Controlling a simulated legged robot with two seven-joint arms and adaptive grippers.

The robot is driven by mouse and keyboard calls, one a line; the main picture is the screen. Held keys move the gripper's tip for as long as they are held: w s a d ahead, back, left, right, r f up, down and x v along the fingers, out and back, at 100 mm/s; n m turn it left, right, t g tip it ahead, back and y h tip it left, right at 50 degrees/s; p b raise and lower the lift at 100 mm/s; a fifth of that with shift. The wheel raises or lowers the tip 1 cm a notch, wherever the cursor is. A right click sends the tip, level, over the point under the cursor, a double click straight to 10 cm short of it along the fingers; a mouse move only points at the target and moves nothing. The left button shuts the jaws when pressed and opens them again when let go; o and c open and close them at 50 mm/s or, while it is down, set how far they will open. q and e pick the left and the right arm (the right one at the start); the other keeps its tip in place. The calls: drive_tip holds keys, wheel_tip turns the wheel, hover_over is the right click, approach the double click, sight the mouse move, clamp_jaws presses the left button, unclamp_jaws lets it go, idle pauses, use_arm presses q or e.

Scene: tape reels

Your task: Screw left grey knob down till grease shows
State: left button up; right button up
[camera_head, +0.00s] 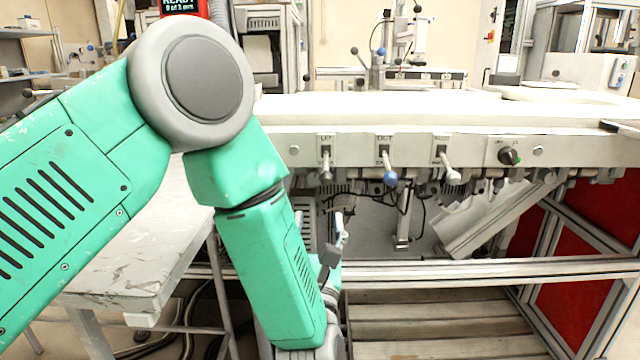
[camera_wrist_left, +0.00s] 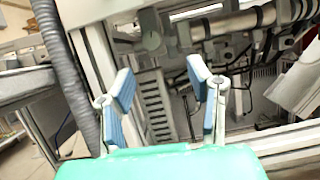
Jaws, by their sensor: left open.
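A grey knob (camera_head: 325,175) hangs on a short lever at the left of the machine's front rail (camera_head: 350,150). A grey rounded knob (camera_wrist_left: 152,40) shows in the left wrist view, above and between the fingertips; it looks like the same one. My left gripper (camera_head: 335,242) is below the rail, under the grey knob and apart from it. In the left wrist view the gripper (camera_wrist_left: 160,70) is open, with blue-padded fingers spread and nothing between them. Most of the gripper body is hidden behind my arm in the head view. No grease is visible.
A blue knob (camera_head: 390,178) and a pale knob (camera_head: 452,177) hang further right on the rail, with a dark rotary switch (camera_head: 509,156) beyond. A worn grey bench (camera_head: 150,245) stands at left. A frame bar (camera_head: 450,272) crosses low. A ribbed hose (camera_wrist_left: 65,75) runs left of the gripper.

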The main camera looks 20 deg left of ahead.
sight(315, 182)
use_arm(q)
drive_tip(key=x, duration=0.4)
drive_tip(key=a+x, duration=0.1)
drive_tip(key=x, duration=0.3)
drive_tip(key=shift+w+a+r, duration=0.1)
drive_tip(key=shift+a+r, duration=0.05)
drive_tip(key=shift+a, duration=0.05)
drive_tip(key=shift+w+d+r, duration=0.25)
drive_tip(key=shift+w+r, duration=0.05)
drive_tip(key=shift+w, duration=0.3)
drive_tip(key=shift+a, duration=0.35)
drive_tip(key=shift+a+f, duration=0.1)
drive_tip(key=shift+c, duration=1.2)
drive_tip(key=c, duration=0.7)
clamp_jaws()
drive_tip(key=shift+d, duration=0.2)
